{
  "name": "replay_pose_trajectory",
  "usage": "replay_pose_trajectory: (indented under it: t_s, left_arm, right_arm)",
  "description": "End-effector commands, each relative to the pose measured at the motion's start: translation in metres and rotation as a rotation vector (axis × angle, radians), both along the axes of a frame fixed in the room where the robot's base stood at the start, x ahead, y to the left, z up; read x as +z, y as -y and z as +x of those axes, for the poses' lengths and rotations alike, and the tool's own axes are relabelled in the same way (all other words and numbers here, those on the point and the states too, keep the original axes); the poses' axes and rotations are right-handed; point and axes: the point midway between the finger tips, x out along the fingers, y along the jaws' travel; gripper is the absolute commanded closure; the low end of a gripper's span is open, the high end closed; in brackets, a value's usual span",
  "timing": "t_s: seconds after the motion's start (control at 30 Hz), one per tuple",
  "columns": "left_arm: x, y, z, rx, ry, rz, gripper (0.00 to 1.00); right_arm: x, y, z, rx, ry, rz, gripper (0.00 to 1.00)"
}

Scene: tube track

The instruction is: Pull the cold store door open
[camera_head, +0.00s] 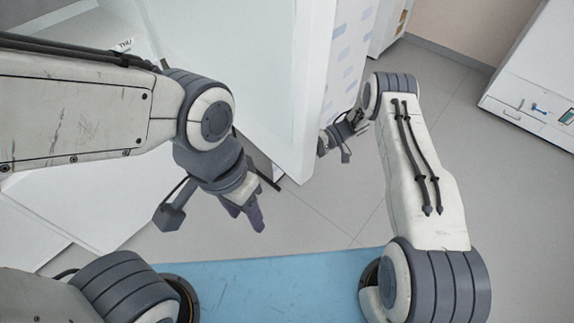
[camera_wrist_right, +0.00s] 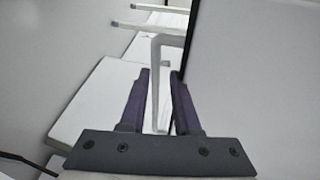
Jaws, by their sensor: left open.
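A tall white panel (camera_head: 275,85), which looks like the cold store door, stands upright in the middle of the head view. Its side nearer my right arm carries pale blue patches. My right gripper (camera_head: 340,137) is by that side, low near its edge. In the right wrist view, its two dark fingers (camera_wrist_right: 161,78) stand apart on either side of a pale bent bar (camera_wrist_right: 157,95). The bar looks like a handle; gaps show beside it. My left gripper (camera_head: 249,212) is open and empty, pointing down in front of the panel, to its left.
White surfaces with a "THU" label (camera_head: 124,45) lie at the left, partly behind my left arm. A white cabinet (camera_head: 530,85) stands at the far right. A blue mat (camera_head: 270,290) lies in front. Tiled floor (camera_head: 335,205) is clear between mat and panel.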

Motion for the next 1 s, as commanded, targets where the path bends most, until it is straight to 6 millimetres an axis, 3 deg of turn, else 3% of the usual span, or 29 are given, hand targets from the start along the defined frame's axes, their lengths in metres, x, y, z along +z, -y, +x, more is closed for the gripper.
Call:
replay_pose_trajectory:
  t_s: [1.0]
  left_arm:
    - [-0.076,0.0,0.0,0.0,0.0,0.0,0.5]
  right_arm:
    - [-0.018,0.048,0.036,-0.003,0.003,-0.002,0.73]
